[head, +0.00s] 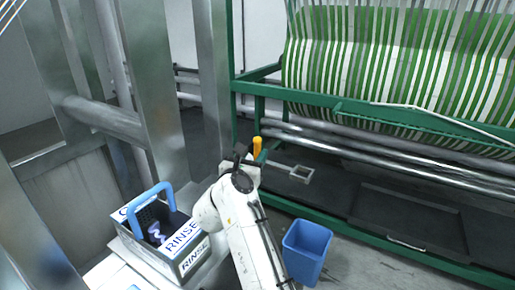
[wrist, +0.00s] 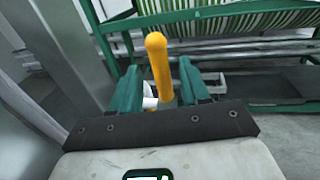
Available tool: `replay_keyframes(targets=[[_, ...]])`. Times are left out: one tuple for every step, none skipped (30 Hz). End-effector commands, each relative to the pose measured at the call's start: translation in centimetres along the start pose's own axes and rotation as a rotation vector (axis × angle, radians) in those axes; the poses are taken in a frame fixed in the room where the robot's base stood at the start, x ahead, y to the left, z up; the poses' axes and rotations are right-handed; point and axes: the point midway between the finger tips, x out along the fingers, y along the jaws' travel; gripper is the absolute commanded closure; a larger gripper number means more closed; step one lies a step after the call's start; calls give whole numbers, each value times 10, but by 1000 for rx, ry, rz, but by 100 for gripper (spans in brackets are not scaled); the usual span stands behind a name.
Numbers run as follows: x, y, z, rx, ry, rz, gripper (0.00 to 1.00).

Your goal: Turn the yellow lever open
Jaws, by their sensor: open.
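The yellow lever (head: 257,146) stands upright just beyond the end of my arm in the head view. In the wrist view the yellow lever (wrist: 159,66) rises between the two green fingers of my gripper (wrist: 158,88), its rounded top above the fingertips. The fingers are apart, with a gap on each side of the lever, and I see no contact. In the head view my gripper (head: 245,158) is dark and partly hidden by my white arm. The lever's base and what it is mounted on are hidden.
A box marked RINSE with a blue handle (head: 183,243) sits at the lower left. A blue bin (head: 306,250) stands on the floor right of my arm. A green machine frame (head: 400,118) with green-and-white webbing fills the right. Metal posts (head: 150,90) stand at left.

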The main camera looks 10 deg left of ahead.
Motion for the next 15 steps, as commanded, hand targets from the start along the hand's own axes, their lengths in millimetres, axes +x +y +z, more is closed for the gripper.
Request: replay_keyframes(targets=[[8,-1,1,-2,0,-2,54],[12,-1,1,-3,0,-2,54],[17,-1,2,-1,0,-1,54],[20,0,1,-2,0,0,54],[22,0,0,-2,0,0,54],[26,0,1,0,-1,0,54],[28,0,0,-1,0,0,54],[30,0,0,-1,0,-1,54],[33,0,0,-1,0,-1,54],[34,0,0,-1,0,-1,54],[35,0,1,-1,-1,-1,54],[37,0,1,-1,-1,0,54],[37,0,0,-1,-1,0,54],[38,0,0,-2,0,0,54],[38,0,0,-2,0,0,54]])
